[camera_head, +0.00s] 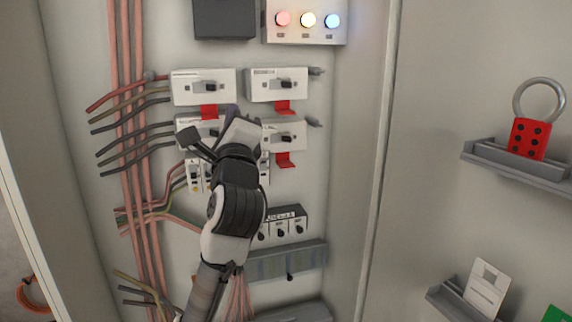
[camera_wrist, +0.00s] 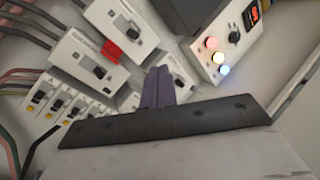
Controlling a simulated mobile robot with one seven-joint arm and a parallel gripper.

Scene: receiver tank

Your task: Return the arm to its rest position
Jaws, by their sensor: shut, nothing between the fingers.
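My arm reaches up from the bottom of the head view into an open electrical cabinet. My gripper (camera_head: 232,110) is in front of the lower pair of white breaker switches, partly covering the lower left breaker (camera_head: 188,127) and the lower right breaker (camera_head: 287,134). In the wrist view my gripper's purple-grey fingers (camera_wrist: 158,88) are together with nothing between them. The fingertips lie close to the breakers in the picture; whether they touch cannot be told. The upper left breaker (camera_head: 190,88) and upper right breaker (camera_head: 264,84) show clearly, with red tabs below them.
Pink and dark cables (camera_head: 130,150) run down the left. Above is a panel with three lit lamps (camera_head: 308,19). On the right wall, a shelf holds a red lockout hasp (camera_head: 528,138), and a lower holder carries a white tag (camera_head: 486,285).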

